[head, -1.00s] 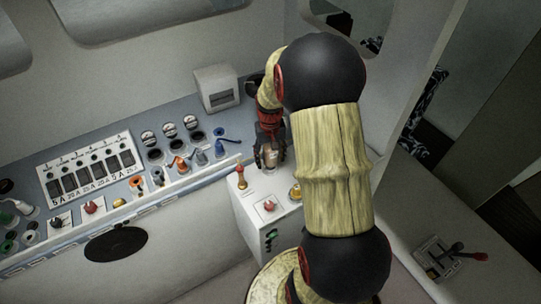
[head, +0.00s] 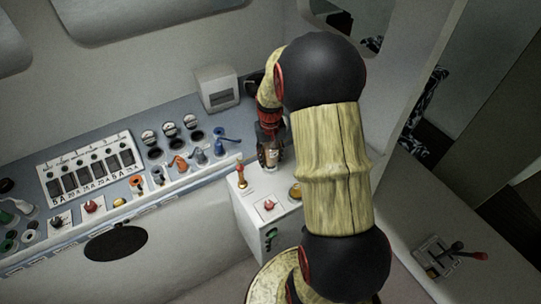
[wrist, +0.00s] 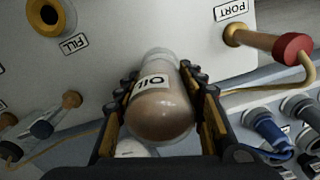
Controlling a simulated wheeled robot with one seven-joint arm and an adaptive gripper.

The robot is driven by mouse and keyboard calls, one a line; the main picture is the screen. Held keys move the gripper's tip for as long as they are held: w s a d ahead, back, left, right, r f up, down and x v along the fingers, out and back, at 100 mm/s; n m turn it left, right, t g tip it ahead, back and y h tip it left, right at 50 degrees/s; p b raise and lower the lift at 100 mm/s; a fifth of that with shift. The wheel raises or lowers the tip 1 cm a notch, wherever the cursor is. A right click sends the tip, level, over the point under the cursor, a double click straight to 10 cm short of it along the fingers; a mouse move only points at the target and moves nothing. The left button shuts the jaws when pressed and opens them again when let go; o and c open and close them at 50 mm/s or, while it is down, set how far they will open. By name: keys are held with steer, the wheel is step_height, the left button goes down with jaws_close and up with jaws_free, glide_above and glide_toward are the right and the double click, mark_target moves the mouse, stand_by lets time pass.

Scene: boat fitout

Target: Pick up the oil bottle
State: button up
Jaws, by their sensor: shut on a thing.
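The oil bottle (wrist: 160,108) is a rounded brownish, see-through bottle with a white label reading OIL. In the wrist view it sits between the two padded fingers of my gripper (wrist: 165,112), which touch it on both sides. In the head view the bottle (head: 271,156) shows small at the end of my arm, over the top of the white box. Whether the bottle's base touches the box top cannot be told.
A console (head: 120,170) with switches, gauges and coloured connectors runs left. A small grey box (head: 217,88) stands behind. A lever unit (head: 440,256) is at right.

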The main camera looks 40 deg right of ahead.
steer(key=shift+r, duration=0.15)
steer(key=shift+d+r, duration=0.1)
steer(key=shift+r, duration=0.6)
steer(key=s+a+r+b, duration=0.2)
steer(key=s+a+r, duration=0.6)
steer(key=s+r, duration=0.3)
steer(key=shift+s+a+r+b, duration=0.15)
steer(key=shift+s+r+b, duration=0.1)
steer(key=shift+b, duration=0.15)
steer(key=shift+p, duration=0.3)
